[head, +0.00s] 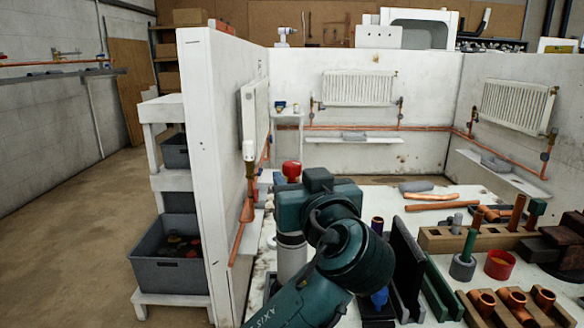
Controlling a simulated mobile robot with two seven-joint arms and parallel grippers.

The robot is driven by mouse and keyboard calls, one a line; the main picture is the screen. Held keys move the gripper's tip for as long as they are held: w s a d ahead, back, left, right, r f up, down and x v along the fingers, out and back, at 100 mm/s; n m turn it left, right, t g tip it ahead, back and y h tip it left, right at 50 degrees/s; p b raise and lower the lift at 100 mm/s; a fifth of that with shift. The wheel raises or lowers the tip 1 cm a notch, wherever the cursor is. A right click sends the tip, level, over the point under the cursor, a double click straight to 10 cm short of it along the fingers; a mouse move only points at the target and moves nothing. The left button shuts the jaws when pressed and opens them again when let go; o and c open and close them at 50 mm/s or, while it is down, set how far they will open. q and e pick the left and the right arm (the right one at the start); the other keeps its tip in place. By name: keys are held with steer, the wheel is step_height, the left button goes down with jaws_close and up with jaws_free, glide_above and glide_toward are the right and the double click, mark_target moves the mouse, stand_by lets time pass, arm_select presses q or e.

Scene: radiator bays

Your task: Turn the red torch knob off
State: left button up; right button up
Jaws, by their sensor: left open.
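The red torch knob (291,170) shows just above the far left side of my left gripper (302,203). A pale upright cylinder (291,262), which looks like the torch's canister, stands on the bench below the gripper. The gripper and wrist hide the part between knob and cylinder. My left gripper is open, but its fingertips are mostly hidden by its own dark green body, so I cannot tell whether they touch the knob. My right gripper is not in view.
A white partition wall (196,140) stands close to the left. On the bench to the right are a wooden block (440,240) with copper pipes, a red cup (499,264) and a grey pot (462,268). Radiators (357,88) hang behind. A grey crate (168,274) sits left.

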mark_target(295, 173)
arm_select(q)
steer(key=x, duration=0.5)
steer(key=c, duration=0.9)
steer(key=shift+c, duration=0.2)
